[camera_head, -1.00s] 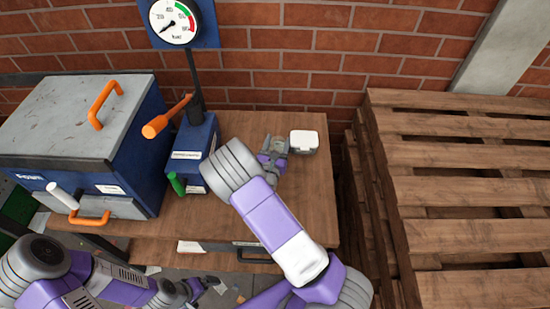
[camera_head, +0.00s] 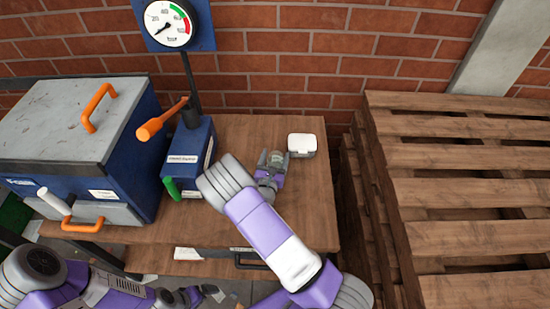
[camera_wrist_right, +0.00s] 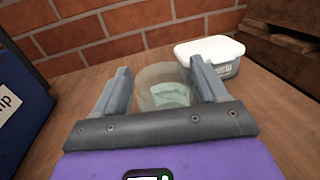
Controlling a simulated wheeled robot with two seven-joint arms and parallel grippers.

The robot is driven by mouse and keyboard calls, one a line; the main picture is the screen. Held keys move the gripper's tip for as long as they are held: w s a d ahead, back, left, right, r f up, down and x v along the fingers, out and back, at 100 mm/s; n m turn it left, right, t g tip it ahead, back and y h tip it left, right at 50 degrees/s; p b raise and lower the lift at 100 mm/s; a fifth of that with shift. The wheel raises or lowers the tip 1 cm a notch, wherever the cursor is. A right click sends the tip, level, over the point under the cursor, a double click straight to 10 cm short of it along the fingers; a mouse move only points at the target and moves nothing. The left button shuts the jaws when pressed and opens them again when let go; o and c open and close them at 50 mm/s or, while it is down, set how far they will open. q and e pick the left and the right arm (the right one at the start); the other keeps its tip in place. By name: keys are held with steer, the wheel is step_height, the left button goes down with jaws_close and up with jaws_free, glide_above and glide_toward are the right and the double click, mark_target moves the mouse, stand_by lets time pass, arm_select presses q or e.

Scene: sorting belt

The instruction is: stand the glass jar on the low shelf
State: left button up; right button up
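The glass jar (camera_wrist_right: 163,90) is clear, with a pale green label or content. In the right wrist view it stands between the two fingers of my right gripper (camera_wrist_right: 161,78). The fingers flank it closely, but whether both press on it is unclear. In the head view the jar (camera_head: 277,157) is small and partly covered by my right gripper (camera_head: 272,163) over the wooden tabletop. A low shelf (camera_head: 188,268) shows in part under the tabletop's front edge. My left gripper (camera_head: 205,293) is low at the bottom left, away from the jar; its finger opening is too small to judge.
A white-lidded box (camera_head: 302,145) stands right of the jar, close to the right gripper. A blue press with a gauge (camera_head: 190,155) and a large blue case (camera_head: 75,140) fill the table's left. Stacked pallets (camera_head: 470,190) stand at the right. A brick wall closes the back.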

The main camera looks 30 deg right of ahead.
steer(key=shift+o, duration=0.8)
